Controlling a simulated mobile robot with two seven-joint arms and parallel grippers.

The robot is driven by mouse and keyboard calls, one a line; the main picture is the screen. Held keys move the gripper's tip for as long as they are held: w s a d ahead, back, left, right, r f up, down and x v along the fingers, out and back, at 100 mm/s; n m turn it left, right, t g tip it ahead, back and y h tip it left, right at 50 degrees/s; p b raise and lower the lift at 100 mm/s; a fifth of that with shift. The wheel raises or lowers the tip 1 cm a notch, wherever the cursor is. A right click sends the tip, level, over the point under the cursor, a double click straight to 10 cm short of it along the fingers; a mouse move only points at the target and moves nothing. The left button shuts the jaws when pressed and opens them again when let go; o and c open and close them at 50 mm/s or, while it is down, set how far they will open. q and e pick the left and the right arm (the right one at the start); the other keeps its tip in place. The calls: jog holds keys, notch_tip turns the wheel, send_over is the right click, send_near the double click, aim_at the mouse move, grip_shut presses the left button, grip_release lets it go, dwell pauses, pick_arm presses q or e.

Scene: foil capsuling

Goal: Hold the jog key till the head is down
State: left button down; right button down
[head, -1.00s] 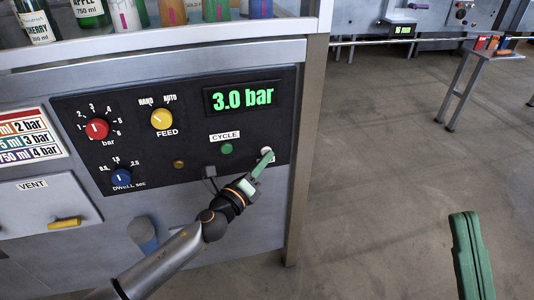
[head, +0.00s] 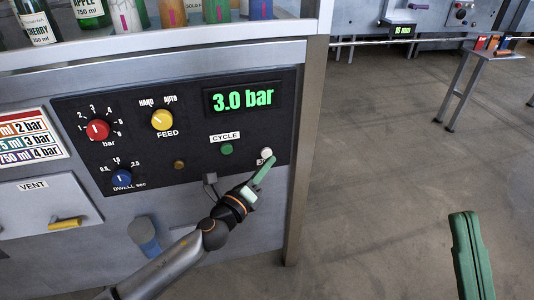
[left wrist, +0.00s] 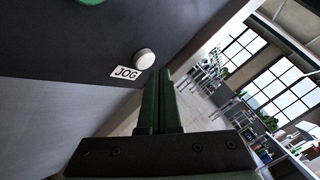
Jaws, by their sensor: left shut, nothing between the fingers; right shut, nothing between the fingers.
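The jog key is a round white button (head: 265,153) at the lower right of the black control panel. In the left wrist view the key (left wrist: 144,59) stands out from the panel above its JOG label (left wrist: 126,73). My left gripper (head: 271,159), with green fingers, is shut and empty, its tips just below and right of the key. In the left wrist view the tips (left wrist: 163,74) appear beside the key, apart from it. My right gripper (head: 463,215) is shut and empty at the lower right, over the floor. The machine's head is not in view.
The panel (head: 200,172) has a red bar knob (head: 97,130), yellow FEED knob (head: 162,119), blue dwell knob (head: 121,177), green CYCLE button (head: 227,149) and a display (head: 242,98) reading 3.0 bar. Bottles (head: 125,15) stand on the shelf above. Open floor lies right.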

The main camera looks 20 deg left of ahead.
pick_arm(q)
jog(key=s+d, duration=0.1)
jog(key=s, duration=0.1)
jog(key=s+d, duration=0.2)
jog(key=shift+s, duration=0.1)
dwell(0.5)
jog(key=shift+a, duration=0.1)
dwell(1.1)
